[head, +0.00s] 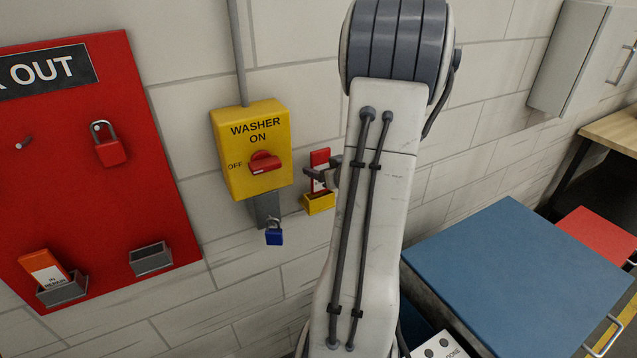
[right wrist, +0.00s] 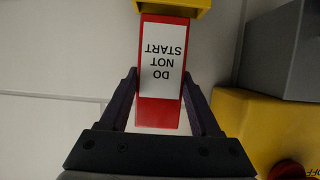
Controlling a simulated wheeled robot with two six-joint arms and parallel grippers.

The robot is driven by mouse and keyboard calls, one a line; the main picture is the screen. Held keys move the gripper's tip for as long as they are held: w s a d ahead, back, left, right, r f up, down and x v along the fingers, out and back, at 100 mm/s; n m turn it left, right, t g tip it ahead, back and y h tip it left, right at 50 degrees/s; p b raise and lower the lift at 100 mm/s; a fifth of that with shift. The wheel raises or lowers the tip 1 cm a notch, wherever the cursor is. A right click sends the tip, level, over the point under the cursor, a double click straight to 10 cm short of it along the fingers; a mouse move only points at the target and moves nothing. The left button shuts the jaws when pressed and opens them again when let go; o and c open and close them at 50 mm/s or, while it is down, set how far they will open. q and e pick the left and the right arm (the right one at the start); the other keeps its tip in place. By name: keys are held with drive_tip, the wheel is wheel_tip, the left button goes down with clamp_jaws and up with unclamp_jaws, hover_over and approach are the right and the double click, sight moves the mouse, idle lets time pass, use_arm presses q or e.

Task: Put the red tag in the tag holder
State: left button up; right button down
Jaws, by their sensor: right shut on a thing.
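The red tag (head: 320,158) is upright against the wall, right of the yellow washer switch. It also shows in the right wrist view (right wrist: 161,112), with a white "DO NOT START" label upside down there. My right gripper (head: 322,175) is shut on its sides; its two fingers also show in the right wrist view (right wrist: 160,80). The yellow tag holder (head: 319,204) is directly under the tag and shows at the top edge of the right wrist view (right wrist: 174,5). The tag's lower end meets the holder's opening; how deep it sits is unclear. My left gripper is not in view.
The yellow washer switch box (head: 250,180) with a red knob is close on the left, with a blue padlock (head: 274,235) below. A red lockout board (head: 100,210) is farther left. A blue-topped cabinet (head: 520,270) stands at the right.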

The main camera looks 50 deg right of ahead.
sight(320, 184)
wheel_tip(320, 184, down, 4)
drive_tip(key=shift+w+a+f, duration=0.1)
drive_tip(key=shift+w+a, duration=0.05)
idle(0.3)
drive_tip(key=shift+f, duration=0.3)
drive_tip(key=shift+c, duration=0.5)
unclamp_jaws()
drive_tip(key=shift+r, duration=0.1)
drive_tip(key=shift+r, duration=0.1)
